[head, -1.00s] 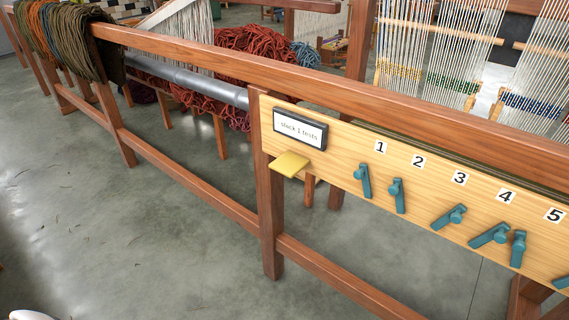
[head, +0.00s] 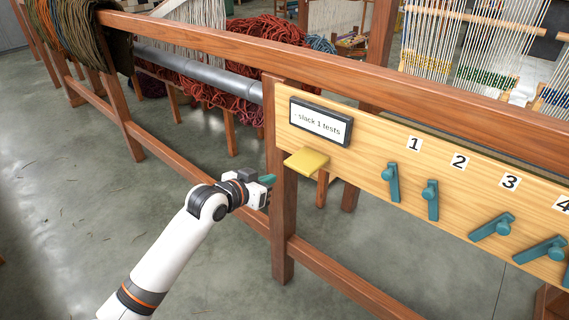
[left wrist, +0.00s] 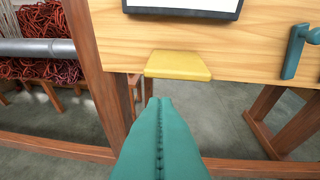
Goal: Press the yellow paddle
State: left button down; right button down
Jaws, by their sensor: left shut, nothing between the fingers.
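The yellow paddle (head: 307,160) sticks out from the light wooden board, below a small framed sign reading "slack 1 tests" (head: 320,122). It also shows in the left wrist view (left wrist: 178,65), straight ahead of the fingers. My left gripper (head: 267,180) has its teal fingers shut and empty. In the head view it is left of the paddle and a little lower. In the left wrist view the fingertips (left wrist: 159,103) point toward the paddle from just below it, with a visible gap. My right gripper is not in view.
The board (head: 365,165) carries several teal levers (head: 391,183) under numbers, right of the paddle. A brown wooden post (head: 283,210) stands close beside my left gripper. A long rail (head: 230,55) runs above. Red yarn (head: 255,50) and a grey pipe (head: 200,72) lie behind.

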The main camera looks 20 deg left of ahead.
aim_at(294, 163)
pick_arm(q)
notch_tip(294, 163, up, 8)
jog(key=s+d+m+t+h, duration=0.1)
jog(key=shift+s, duration=0.25)
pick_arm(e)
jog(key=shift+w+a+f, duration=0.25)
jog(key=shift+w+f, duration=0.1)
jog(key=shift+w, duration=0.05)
pick_arm(q)
jog(key=shift+w+d+f, duration=0.1)
jog(key=shift+d, duration=0.05)
